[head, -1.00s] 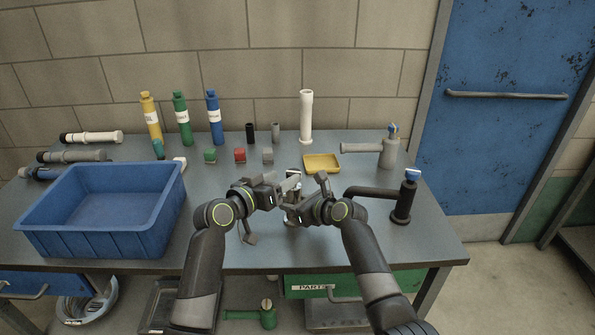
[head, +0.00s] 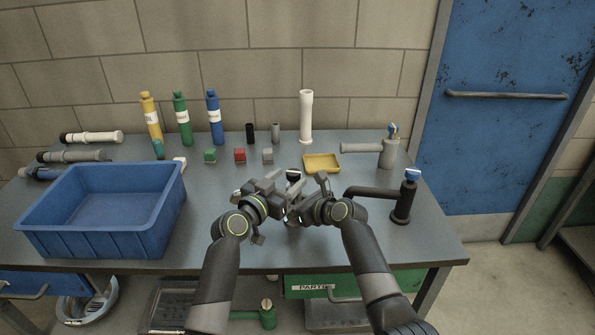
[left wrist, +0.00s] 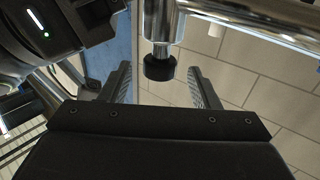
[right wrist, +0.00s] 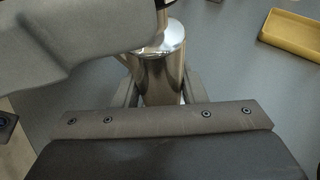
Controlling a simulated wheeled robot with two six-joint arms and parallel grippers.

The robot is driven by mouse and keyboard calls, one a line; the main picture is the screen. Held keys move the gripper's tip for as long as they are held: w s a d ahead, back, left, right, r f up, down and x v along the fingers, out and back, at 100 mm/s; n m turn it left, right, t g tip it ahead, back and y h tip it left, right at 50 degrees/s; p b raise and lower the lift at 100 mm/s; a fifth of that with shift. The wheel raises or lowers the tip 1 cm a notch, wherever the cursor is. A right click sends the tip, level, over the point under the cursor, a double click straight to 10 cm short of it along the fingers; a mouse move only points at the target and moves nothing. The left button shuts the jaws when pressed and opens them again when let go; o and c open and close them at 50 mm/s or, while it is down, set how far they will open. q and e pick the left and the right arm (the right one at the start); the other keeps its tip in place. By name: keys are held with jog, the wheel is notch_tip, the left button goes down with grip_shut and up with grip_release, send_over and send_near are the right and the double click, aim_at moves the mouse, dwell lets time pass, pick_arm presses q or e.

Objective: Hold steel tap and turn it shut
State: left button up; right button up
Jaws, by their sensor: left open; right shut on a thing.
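The steel tap stands on the bench in front of me, mostly hidden by my grippers in the head view. Its shiny round body (right wrist: 160,72) shows in the right wrist view, between the fingers of my right gripper (right wrist: 158,92), which is shut on it. In the left wrist view the steel tap (left wrist: 160,22) shows as a bright upright part with a black knob-like end (left wrist: 159,67). My left gripper (left wrist: 165,85) is open, with the black end in view between its two fingers; I cannot tell whether they touch it.
A black tap (head: 402,205) with a blue handle stands to the right, a grey tap (head: 389,152) behind it. A yellow tray (head: 322,170) lies behind the grippers. A blue crate (head: 60,242) fills the bench's left. Bottles and small blocks stand farther back.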

aim_at(299, 171)
pick_arm(q)
jog(key=shift+x, duration=2.5)
jog(key=c, duration=1)
jog(key=shift+w, duration=0.1)
jog(key=shift+f+m+g+h, duration=0.1)
jog(key=shift+m+g+h, duration=0.2)
jog(key=shift+h, duration=0.1)
jog(key=m+g+h, duration=0.3)
jog(key=shift+d+g, duration=0.15)
jog(key=shift+g, duration=0.15)
jog(key=shift+s+d+f+m+g+h, duration=0.1)
jog(key=shift+s+m+g+h, duration=0.15)
jog(key=shift+m+g+h, duration=0.65)
jog(key=shift+s+d+m+g+h, duration=0.15)
jog(key=shift+m+g+h, duration=0.25)
jog(key=shift+m+g, duration=0.55)
jog(key=shift+s+a+g, duration=0.1)
jog(key=shift+g, duration=0.45)
